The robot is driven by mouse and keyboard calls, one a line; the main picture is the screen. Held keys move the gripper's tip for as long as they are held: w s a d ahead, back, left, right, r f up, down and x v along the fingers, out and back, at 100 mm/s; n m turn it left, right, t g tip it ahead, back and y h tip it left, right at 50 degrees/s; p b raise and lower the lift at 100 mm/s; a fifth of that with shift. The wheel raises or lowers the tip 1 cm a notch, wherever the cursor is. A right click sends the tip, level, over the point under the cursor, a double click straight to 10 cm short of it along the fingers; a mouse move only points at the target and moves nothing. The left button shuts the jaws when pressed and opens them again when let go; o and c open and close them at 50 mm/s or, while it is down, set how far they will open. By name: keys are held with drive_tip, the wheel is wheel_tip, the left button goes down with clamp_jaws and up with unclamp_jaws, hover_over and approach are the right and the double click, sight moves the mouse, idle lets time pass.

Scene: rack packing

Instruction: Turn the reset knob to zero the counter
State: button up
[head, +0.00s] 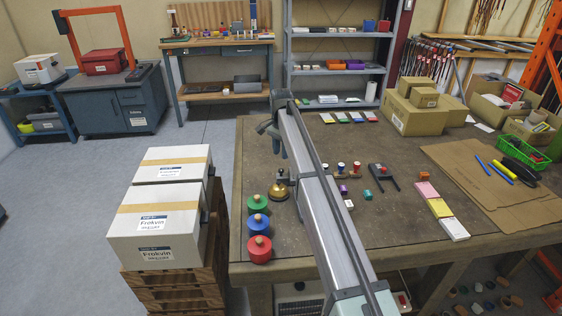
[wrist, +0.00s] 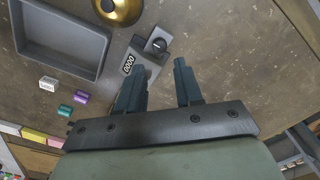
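The counter (wrist: 140,57) is a small grey block on the table in the wrist view. It has a white digit display (wrist: 128,65), whose digits are too small to read surely. The dark round reset knob (wrist: 158,45) with a pale mark sits on its other end. My gripper (wrist: 163,65) is open and empty, its two dark fingers apart. In that view the fingertips lie just below the knob, and the left finger overlaps the counter's edge; I see no contact. In the head view my gripper (head: 269,130) is above the table's left part.
A brass bell (wrist: 118,8) and a grey tray (wrist: 62,36) are beside the counter. The bell (head: 279,190) also shows in the head view, near green, blue and red knobbed weights (head: 259,250). White cartons (head: 155,235) stand left of the table (head: 300,250). Several stamps (head: 341,167) lie right of my arm.

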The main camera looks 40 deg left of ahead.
wheel_tip(320, 180, up, 6)
idle(0.4)
idle(0.4)
